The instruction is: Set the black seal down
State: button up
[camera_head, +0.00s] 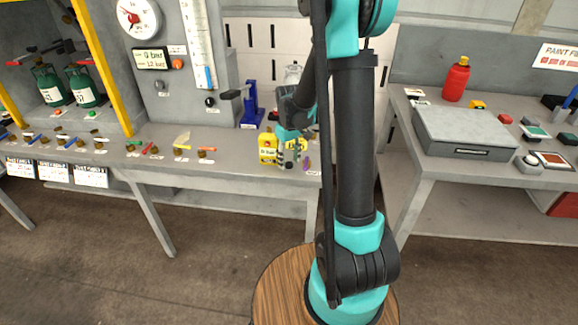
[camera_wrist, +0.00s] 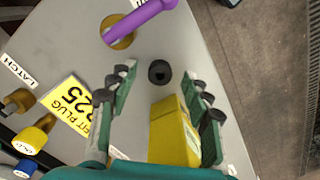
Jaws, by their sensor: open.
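The black seal (camera_wrist: 159,71) is a small dark ring with a hole. In the wrist view it lies on the grey bench top, just ahead of and between my fingertips, and appears clear of both. My gripper (camera_wrist: 163,80) is open, its fingers spread to either side. In the head view my gripper (camera_head: 290,150) is low over the front right of the middle bench, and I cannot make out the seal there. A yellow block (camera_wrist: 175,130) shows between the fingers, close to the right one; I cannot tell whether they touch.
A yellow label (camera_wrist: 72,110) and brass plugs (camera_wrist: 20,100) are on the left. The bench edge drops away on the right. A grey box (camera_head: 465,130) sits on the right bench.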

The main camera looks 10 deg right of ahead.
jog(key=shift+f, duration=0.3)
jog(key=shift+c, duration=0.5)
jog(key=c, duration=0.8)
jog(key=shift+r, duration=0.15)
